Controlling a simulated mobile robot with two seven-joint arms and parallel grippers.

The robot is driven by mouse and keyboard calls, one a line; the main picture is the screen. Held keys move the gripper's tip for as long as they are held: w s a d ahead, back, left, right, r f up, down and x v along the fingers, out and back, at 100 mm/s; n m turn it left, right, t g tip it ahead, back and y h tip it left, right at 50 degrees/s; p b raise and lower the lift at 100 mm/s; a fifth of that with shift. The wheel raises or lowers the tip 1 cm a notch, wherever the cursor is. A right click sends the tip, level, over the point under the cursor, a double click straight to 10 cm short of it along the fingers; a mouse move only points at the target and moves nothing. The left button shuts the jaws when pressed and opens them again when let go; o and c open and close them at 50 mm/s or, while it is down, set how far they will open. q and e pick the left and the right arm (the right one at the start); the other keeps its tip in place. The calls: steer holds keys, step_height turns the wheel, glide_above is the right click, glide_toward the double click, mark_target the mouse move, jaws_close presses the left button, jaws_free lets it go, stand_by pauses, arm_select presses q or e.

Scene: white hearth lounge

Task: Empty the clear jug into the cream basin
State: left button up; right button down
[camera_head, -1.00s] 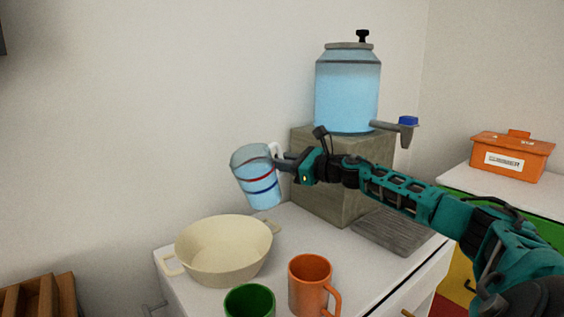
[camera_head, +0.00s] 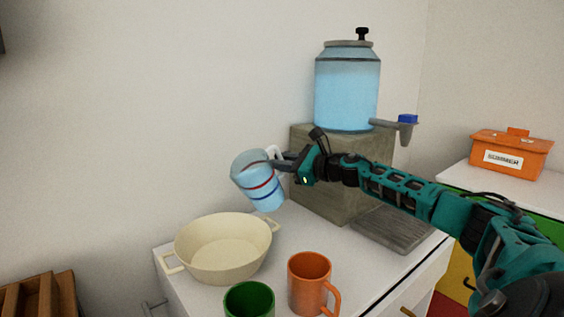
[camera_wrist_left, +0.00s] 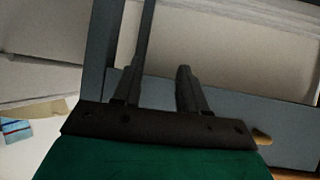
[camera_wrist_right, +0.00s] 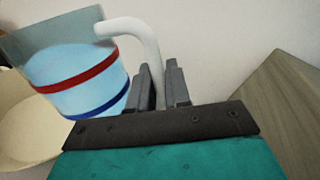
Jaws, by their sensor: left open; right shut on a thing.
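The clear jug (camera_head: 256,182) has a red band, a blue band and a white handle, and holds pale blue liquid. It is in the air, tilted with its mouth to the left, above and right of the cream basin (camera_head: 222,247). My right gripper (camera_head: 279,163) is shut on the jug's handle; the right wrist view shows the fingers (camera_wrist_right: 163,85) at the handle (camera_wrist_right: 135,32) and the basin (camera_wrist_right: 22,125) at the left. The basin looks empty. My left gripper (camera_wrist_left: 157,85) is open and empty, shown only in the left wrist view.
An orange mug (camera_head: 309,284) and a green cup (camera_head: 249,300) stand at the counter's front, near the basin. A blue-filled dispenser (camera_head: 347,92) stands on a block (camera_head: 328,190) behind my right arm. An orange box (camera_head: 511,153) sits on the right cabinet.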

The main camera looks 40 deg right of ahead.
steer(key=shift+r+n+p, duration=0.8)
steer(key=shift+r+p, duration=0.1)
steer(key=shift+p, duration=0.05)
steer(key=shift+a+f, duration=0.1)
steer(key=shift+h, duration=0.3)
steer(key=shift+n, duration=0.3)
steer(key=shift+a+n, duration=0.35)
steer(key=shift+n, duration=0.25)
stand_by(0.4)
steer(key=shift+a+r+n, duration=0.2)
steer(key=shift+r+n, duration=0.1)
stand_by(0.4)
